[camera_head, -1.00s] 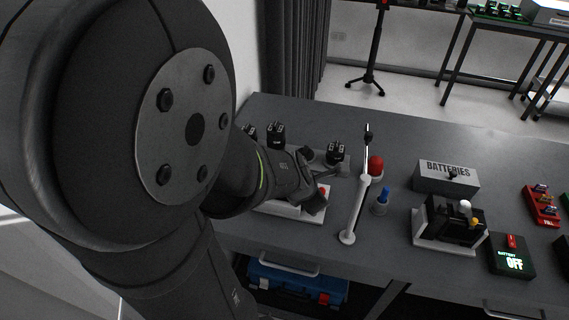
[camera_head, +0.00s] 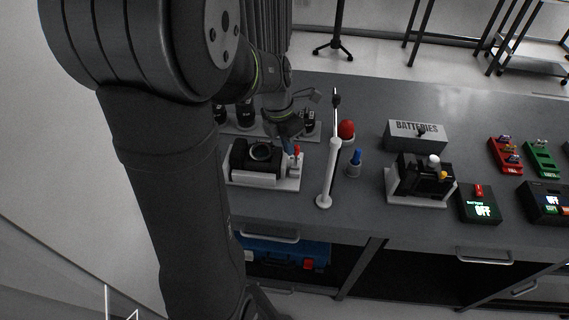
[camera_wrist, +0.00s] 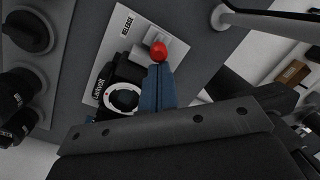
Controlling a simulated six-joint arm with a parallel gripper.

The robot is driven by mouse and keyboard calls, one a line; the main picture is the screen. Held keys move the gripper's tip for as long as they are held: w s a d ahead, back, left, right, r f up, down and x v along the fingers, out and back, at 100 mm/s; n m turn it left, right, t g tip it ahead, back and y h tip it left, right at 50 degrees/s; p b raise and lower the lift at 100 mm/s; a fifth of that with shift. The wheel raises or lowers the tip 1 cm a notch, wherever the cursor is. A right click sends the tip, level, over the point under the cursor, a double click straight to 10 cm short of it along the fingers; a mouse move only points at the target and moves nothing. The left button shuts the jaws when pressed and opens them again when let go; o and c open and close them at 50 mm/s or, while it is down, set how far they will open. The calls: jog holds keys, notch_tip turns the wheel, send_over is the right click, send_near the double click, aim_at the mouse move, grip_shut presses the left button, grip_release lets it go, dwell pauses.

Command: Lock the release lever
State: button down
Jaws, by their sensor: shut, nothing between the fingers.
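The release lever shows as a red round knob (camera_wrist: 158,50) in the wrist view, beside the printed word RELEASE on a white plate (camera_wrist: 128,45). In the head view the small red lever (camera_head: 297,151) stands at the right end of the white base (camera_head: 292,184). A black camera body (camera_head: 240,158) with a round lens mount sits on that base; it also shows in the wrist view (camera_wrist: 103,85). My gripper (camera_wrist: 157,70) is shut and empty, its blue-grey fingertips right by the knob. I cannot tell whether they touch it. In the head view my gripper (camera_head: 288,142) points down near the lever.
Black lens-like parts (camera_head: 308,121) stand behind. Further right are a BATTERIES box (camera_head: 415,136) and a second black device (camera_head: 420,175).

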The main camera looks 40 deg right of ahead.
jog(key=shift+w+d+g+y, duration=0.5)
jog(key=shift+d+g+y, duration=0.05)
jog(key=shift+g+y, duration=0.05)
jog(key=shift+r, duration=0.1)
jog(key=shift+r, duration=0.7)
jog(key=a, duration=0.1)
jog(key=a+r, duration=0.2)
jog(key=a, duration=0.1)
jog(key=shift+w, duration=0.25)
jog(key=v, duration=0.9)
